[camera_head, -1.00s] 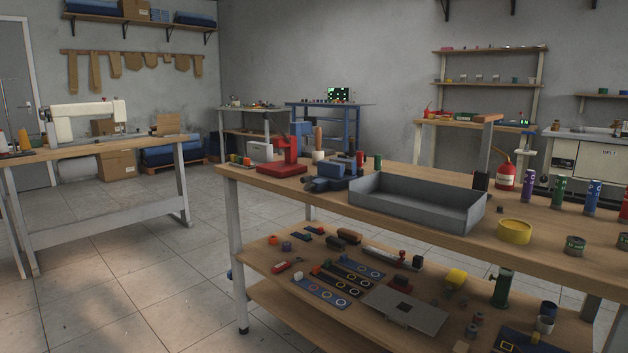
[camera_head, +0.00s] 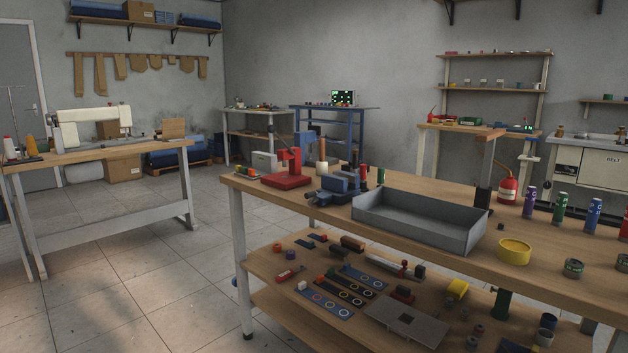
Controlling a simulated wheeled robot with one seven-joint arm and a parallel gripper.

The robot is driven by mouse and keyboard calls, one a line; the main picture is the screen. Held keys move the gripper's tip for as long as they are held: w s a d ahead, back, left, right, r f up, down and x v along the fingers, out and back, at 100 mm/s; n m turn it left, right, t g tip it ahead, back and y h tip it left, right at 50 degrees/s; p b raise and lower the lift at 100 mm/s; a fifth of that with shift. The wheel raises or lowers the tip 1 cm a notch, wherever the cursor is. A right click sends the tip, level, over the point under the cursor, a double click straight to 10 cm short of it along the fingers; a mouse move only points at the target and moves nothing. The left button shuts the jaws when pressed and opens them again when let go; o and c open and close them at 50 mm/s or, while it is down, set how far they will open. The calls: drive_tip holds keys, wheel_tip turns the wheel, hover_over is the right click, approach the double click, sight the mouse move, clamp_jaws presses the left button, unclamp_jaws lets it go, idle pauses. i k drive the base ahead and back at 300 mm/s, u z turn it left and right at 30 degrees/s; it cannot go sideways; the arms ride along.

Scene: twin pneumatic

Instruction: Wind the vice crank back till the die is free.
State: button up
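A small blue-grey vice (camera_head: 338,187) stands on the wooden workbench, between a red press and a grey tray. Its dark crank end seems to point left, toward the bench's near edge, but it is too small to make out clearly. I cannot tell whether a die sits in the jaws. My gripper is not in this view.
The workbench (camera_head: 430,205) holds the red press (camera_head: 287,172), the grey tray (camera_head: 415,222), a yellow tin (camera_head: 514,251) and several coloured cylinders. Its lower shelf is crowded. A sewing table (camera_head: 110,152) stands left; the tiled floor (camera_head: 140,265) between is clear.

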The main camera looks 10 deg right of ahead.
sight(311, 195)
drive_tip(key=k, duration=0.5)
drive_tip(key=u, duration=1)
drive_tip(key=i, duration=0.75)
drive_tip(key=u, duration=0.55)
drive_tip(key=i, duration=0.9)
drive_tip(key=z, duration=0.25)
